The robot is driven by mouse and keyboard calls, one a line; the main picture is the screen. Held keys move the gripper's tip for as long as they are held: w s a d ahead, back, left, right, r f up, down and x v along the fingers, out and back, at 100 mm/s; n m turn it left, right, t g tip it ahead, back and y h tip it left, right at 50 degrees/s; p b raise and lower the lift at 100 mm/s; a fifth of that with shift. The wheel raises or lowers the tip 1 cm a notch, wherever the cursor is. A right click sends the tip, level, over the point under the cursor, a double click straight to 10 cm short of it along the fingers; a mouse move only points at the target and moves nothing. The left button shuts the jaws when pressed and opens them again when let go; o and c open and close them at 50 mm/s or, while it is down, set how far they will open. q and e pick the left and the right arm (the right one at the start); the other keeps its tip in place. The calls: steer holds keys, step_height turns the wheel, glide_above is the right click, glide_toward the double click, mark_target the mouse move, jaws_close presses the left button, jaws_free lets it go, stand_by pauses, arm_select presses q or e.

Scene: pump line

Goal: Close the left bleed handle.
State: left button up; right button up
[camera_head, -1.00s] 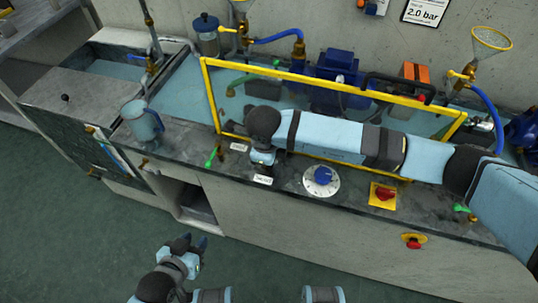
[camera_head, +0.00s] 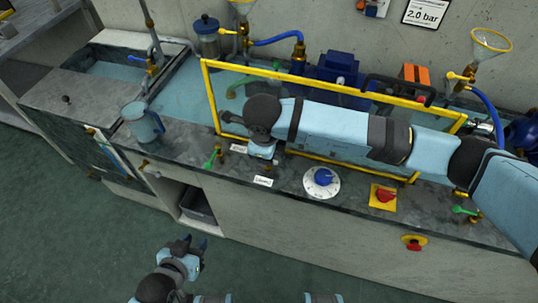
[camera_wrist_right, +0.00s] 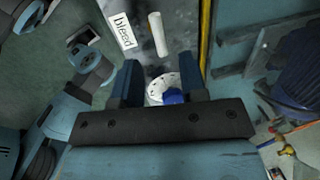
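The left bleed handle (camera_head: 211,159) is a small green lever near the counter's front edge in the head view. My right arm reaches across from the right. Its gripper (camera_head: 264,156) points down over the counter, to the right of the handle and apart from it. In the right wrist view its fingers (camera_wrist_right: 160,82) are spread with nothing between them. My left gripper (camera_head: 190,244) is low in front of the counter, empty, its fingers apart.
A yellow guard frame (camera_head: 206,92) stands behind the handle. A blue jug (camera_head: 142,122) is to its left. A white dial with a blue knob (camera_head: 322,181) and a red knob on a yellow plate (camera_head: 383,196) are to the right. Another green lever (camera_head: 463,210) is farther right.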

step_height(320, 180, up, 9)
steer(key=s, duration=0.1)
steer(key=shift+s+a+r, duration=0.2)
steer(key=shift+s+a, duration=0.1)
steer(key=shift+s, duration=0.1)
